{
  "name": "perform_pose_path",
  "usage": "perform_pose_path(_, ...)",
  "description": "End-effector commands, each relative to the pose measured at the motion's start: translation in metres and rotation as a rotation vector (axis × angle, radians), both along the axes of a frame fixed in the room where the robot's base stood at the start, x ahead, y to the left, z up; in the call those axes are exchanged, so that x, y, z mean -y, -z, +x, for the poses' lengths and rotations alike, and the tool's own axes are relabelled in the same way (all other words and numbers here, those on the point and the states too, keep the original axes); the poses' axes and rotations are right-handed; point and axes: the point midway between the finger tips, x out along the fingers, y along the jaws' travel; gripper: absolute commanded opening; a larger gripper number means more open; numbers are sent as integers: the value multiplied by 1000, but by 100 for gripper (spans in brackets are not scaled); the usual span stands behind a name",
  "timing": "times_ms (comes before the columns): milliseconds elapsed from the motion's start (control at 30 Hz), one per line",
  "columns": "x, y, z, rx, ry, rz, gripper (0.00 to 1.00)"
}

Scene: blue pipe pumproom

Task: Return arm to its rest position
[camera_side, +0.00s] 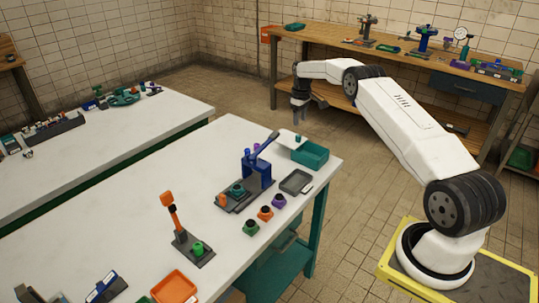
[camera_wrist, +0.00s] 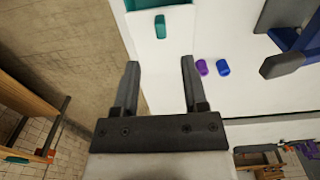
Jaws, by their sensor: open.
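My gripper (camera_side: 300,113) hangs pointing down near the far corner of the white table (camera_side: 130,228), with the arm stretched out from its yellow base. In the wrist view my gripper (camera_wrist: 160,63) has its two dark fingers wide apart, with nothing between them. A small teal cylinder (camera_side: 298,139) stands on a white plate (camera_side: 286,134) next to the teal bin (camera_side: 311,156). The teal cylinder (camera_wrist: 160,27) shows beyond the fingertips in the wrist view, apart from them.
A blue press (camera_side: 258,170) stands near the teal bin, with a grey tray (camera_side: 296,182) and several small coloured parts beside it. A purple part (camera_wrist: 201,67) and a blue part (camera_wrist: 223,67) lie right of the fingers. A wooden bench (camera_side: 390,53) stands behind the arm.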

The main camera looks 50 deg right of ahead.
Motion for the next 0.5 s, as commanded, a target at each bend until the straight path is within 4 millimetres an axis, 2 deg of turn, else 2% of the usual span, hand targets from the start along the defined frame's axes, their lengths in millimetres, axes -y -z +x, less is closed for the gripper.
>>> perform_pose_path(267,-5,-2,2,3,-1,-2,56)
perform_pose_path(500,-33,-15,9,16,-3,-10,56)
